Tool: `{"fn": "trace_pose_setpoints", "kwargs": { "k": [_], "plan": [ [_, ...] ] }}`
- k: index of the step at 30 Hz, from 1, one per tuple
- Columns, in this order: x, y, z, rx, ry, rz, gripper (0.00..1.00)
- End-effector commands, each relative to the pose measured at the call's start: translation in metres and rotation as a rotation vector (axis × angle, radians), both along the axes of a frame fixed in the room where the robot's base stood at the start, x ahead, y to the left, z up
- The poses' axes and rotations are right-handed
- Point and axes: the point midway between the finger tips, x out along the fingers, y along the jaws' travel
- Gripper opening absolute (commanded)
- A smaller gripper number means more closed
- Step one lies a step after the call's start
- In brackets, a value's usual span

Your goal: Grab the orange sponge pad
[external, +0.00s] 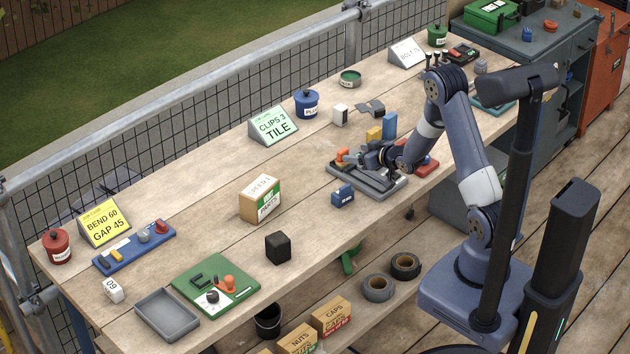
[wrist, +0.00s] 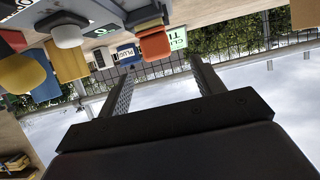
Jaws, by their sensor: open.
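A small orange piece, which looks like the sponge pad (external: 342,155), sits at the left end of the dark grey fixture (external: 378,190) on the bench. The pad appears beyond the fingertips, not gripped. The gripper's dark body hides part of the fixture.
Blue (external: 389,125) and yellow (external: 374,134) blocks stand close behind the gripper, and a red block (external: 428,167) lies to its right. A small blue box (external: 343,195) is in front. Another orange piece (external: 229,283) is on the green board.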

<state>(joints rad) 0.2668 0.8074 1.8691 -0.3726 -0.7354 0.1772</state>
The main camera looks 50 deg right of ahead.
Motion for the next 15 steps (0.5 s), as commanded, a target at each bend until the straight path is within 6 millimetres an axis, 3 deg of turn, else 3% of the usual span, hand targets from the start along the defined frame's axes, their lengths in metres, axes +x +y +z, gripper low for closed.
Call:
{"fn": "trace_pose_setpoints", "kwargs": {
  "k": [15],
  "plan": [
    [0.046,-0.003,-0.017,0.000,0.001,0.000,0.64]
  ]
}}
